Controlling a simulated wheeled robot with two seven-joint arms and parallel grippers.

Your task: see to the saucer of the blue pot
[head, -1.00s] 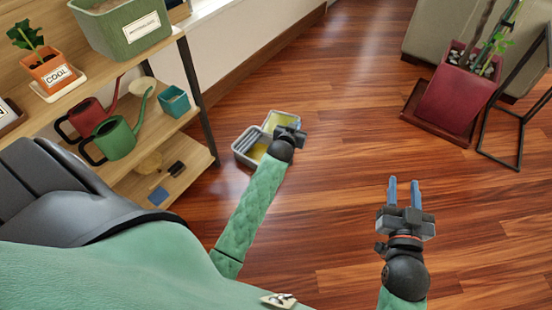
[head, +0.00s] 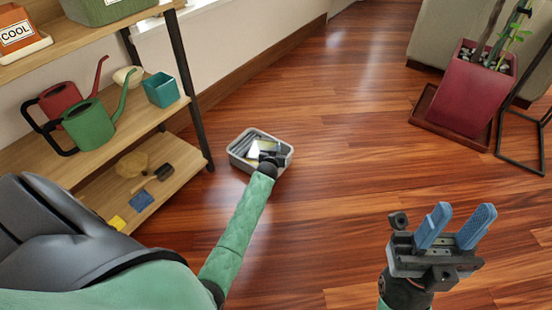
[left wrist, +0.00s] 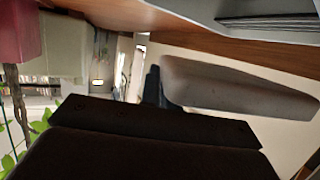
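The blue-teal pot (head: 161,90) stands on the middle shelf; I see no saucer under it. My left gripper (head: 270,158) is over the grey tub (head: 236,160) on the floor. A pale, flat, saucer-like dish (head: 256,147) shows at its fingers, partly hidden by the hand. In the left wrist view the pale dish (left wrist: 225,88) meets a dark finger, so the gripper looks shut on it. Whether the dish touches the tub I cannot tell. My right gripper (head: 461,211) is empty, its blue fingers apart, above the bare floor at the right.
A red pot (head: 470,85) on a red saucer and a black stand (head: 519,160) are at the right. The middle floor is clear.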

